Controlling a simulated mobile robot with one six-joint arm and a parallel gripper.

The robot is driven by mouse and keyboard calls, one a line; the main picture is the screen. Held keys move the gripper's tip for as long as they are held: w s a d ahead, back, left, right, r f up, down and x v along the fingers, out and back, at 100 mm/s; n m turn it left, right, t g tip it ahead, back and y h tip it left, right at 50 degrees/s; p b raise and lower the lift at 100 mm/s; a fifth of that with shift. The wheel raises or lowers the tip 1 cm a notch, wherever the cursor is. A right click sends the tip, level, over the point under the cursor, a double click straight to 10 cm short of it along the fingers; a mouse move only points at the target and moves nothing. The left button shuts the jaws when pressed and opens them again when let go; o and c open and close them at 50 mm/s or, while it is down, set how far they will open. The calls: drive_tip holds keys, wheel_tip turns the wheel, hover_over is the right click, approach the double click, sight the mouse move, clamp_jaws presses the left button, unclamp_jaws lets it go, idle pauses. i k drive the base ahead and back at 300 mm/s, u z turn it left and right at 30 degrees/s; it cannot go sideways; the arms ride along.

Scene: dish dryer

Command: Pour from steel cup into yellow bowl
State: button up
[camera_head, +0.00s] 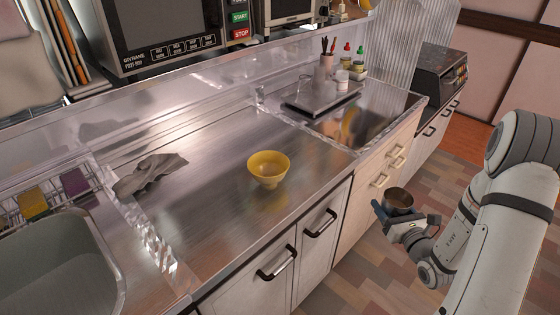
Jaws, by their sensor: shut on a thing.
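The yellow bowl (268,170) stands upright and alone on the steel counter (215,215), near its front edge. My gripper (396,216) is shut on the steel cup (398,199), in front of the counter and to the right of the bowl, over the floor in this view. The cup looks about upright, with its open top showing. Its contents are too small to make out. Parts of the gripper fingers are hidden by the cup and the wrist.
A grey cloth (150,174) lies left of the bowl, beside the sink (55,265). A tray (320,97) with a glass (306,86), a utensil holder (326,68) and small bottles (347,55) stands at the back right. Clear counter surrounds the bowl. Cabinet handles (277,263) stick out in front.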

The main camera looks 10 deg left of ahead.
sight(268, 167)
drive_tip(key=z, duration=0.45)
drive_tip(key=k, duration=1.95)
drive_tip(key=u, duration=0.6)
drive_tip(key=i, duration=1)
drive_tip(key=z, duration=0.05)
